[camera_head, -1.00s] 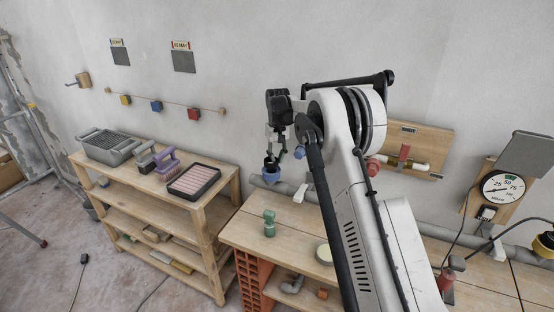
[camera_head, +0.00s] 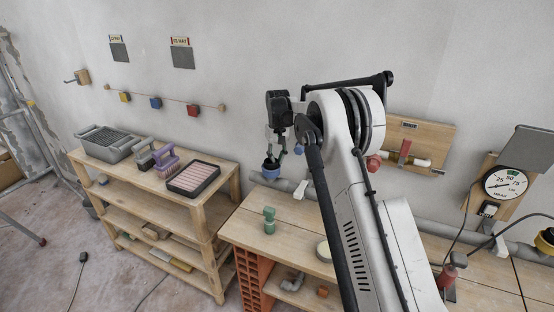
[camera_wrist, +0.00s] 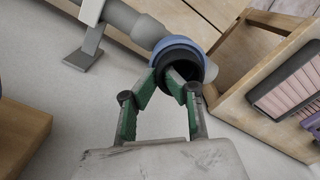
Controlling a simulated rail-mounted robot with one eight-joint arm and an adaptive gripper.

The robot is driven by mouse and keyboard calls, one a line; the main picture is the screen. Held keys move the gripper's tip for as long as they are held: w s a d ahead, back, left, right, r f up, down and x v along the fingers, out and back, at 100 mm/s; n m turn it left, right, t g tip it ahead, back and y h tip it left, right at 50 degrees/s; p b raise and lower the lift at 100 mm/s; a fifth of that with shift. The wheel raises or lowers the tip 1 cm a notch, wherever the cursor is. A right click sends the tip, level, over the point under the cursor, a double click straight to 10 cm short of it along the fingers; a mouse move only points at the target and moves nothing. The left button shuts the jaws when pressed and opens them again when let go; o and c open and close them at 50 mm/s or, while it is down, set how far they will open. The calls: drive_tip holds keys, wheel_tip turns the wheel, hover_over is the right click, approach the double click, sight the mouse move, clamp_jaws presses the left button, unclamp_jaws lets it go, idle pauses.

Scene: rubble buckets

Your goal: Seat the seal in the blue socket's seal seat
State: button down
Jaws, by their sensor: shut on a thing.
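The blue socket (camera_head: 270,175) opens upward at the left end of the grey pipe along the wall. In the wrist view its blue rim (camera_wrist: 182,42) shows behind the seal. The seal is a black ring (camera_wrist: 176,55), also seen as a dark band at the socket's mouth in the head view (camera_head: 270,163). My gripper (camera_wrist: 178,80), with green fingers, is shut on the seal's near side. It reaches down from above the socket in the head view (camera_head: 276,150). The seal overlaps the socket's mouth; I cannot tell whether it is fully down in the seat.
The grey pipe (camera_wrist: 125,18) runs from the socket, with a grey bracket (camera_wrist: 84,56) beside it. A wooden bench (camera_head: 245,232) lies below, bearing a green fitting (camera_head: 269,220).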

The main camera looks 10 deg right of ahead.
drive_tip(key=c, duration=1.8)
unclamp_jaws()
drive_tip(key=shift+r, duration=0.1)
wheel_tip(320, 180, up, 12)
drive_tip(key=shift+d+f, duration=0.1)
